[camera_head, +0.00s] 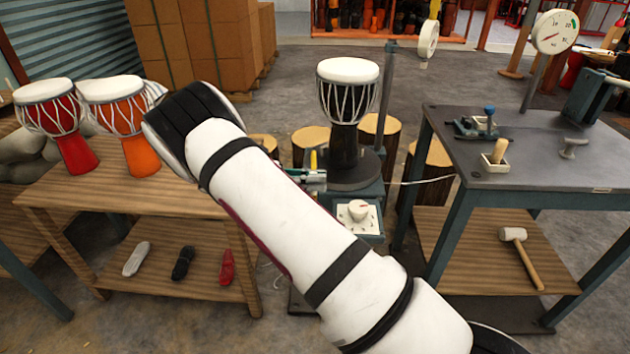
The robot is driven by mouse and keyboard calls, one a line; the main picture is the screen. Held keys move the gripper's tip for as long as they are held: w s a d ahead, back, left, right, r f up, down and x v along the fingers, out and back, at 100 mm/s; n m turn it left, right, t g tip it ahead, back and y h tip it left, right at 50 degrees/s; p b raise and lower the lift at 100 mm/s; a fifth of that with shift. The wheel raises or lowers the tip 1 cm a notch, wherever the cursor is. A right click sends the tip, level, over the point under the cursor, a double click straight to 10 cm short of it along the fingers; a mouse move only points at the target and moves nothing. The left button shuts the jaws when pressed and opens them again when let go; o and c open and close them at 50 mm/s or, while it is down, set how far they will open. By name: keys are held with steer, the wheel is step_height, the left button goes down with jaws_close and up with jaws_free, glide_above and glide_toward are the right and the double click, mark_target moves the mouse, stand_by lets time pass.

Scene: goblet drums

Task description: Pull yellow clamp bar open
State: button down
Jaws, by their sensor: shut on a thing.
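A short upright yellow bar (313,160) shows just past the edge of my arm, in the middle of the camera_head view. It rises by a small grey and green clamp fitting (314,178) at the left of the drum stand (358,172). My arm covers the left part of this fitting. A black goblet drum (345,105) with a white head stands upright on the stand. My gripper cannot be made out; my arm runs across the middle and hides what lies behind it. Any contact between gripper and bar is hidden.
A wooden bench (75,190) with red and orange drums stands at left. A grey metal table (570,178) with small tools and a dial gauge stands at right. A dial box (358,215) is below the drum stand. Log stools (380,130) stand behind.

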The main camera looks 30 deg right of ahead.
steer(key=shift+a, duration=0.1)
stand_by(0.3)
steer(key=c, duration=1.5)
jaws_free()
steer(key=shift+w, duration=0.1)
steer(key=v, duration=1.2)
